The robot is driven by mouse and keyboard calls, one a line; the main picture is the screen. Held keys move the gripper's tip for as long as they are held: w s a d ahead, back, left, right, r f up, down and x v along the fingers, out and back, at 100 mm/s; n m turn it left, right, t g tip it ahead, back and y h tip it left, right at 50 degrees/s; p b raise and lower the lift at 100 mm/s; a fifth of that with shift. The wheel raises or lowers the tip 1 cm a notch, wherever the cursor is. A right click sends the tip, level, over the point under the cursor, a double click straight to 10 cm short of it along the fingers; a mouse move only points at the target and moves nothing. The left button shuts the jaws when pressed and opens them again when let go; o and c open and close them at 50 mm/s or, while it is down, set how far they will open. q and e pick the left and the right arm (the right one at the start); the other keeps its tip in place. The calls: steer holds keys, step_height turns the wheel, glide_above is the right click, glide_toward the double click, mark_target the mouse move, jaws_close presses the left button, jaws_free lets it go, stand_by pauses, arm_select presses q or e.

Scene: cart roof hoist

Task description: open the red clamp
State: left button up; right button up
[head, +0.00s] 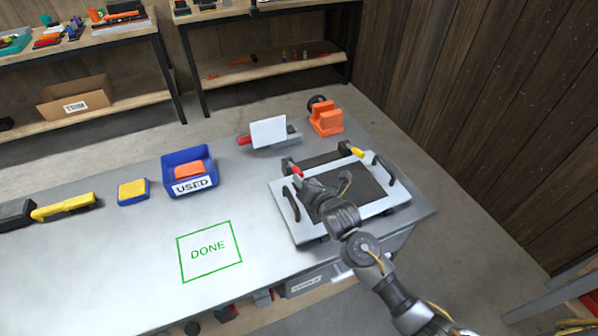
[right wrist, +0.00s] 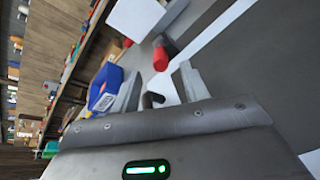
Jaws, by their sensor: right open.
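The red clamp (head: 295,171) sits at the back left edge of a white-framed panel with a dark middle (head: 376,207). Its red handle (right wrist: 161,53) shows in the right wrist view, just beyond the fingertips and roughly between them. My right gripper (head: 306,183) is open and close to the red clamp, partly hiding its surroundings in the head view. In the right wrist view its two fingers (right wrist: 160,84) are apart with no thing held. Contact with the handle cannot be told. My left gripper is not in view.
A yellow-handled clamp (head: 357,153) is on the panel's back edge. A black handle (head: 291,204) stands at its left. Behind are a white card (head: 269,132) and an orange device (head: 326,120). A blue USED bin (head: 190,185) stands left. The DONE square (head: 209,251) is clear.

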mark_target(301, 175)
steer(key=x, duration=0.4)
steer(key=shift+w+f, duration=0.1)
steer(key=shift+w, duration=0.15)
steer(key=shift+x, duration=0.9)
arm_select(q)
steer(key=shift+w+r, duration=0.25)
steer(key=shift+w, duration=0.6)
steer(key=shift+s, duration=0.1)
arm_select(e)
steer(key=shift+c, duration=0.6)
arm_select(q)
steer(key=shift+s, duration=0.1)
arm_select(e)
jaws_close()
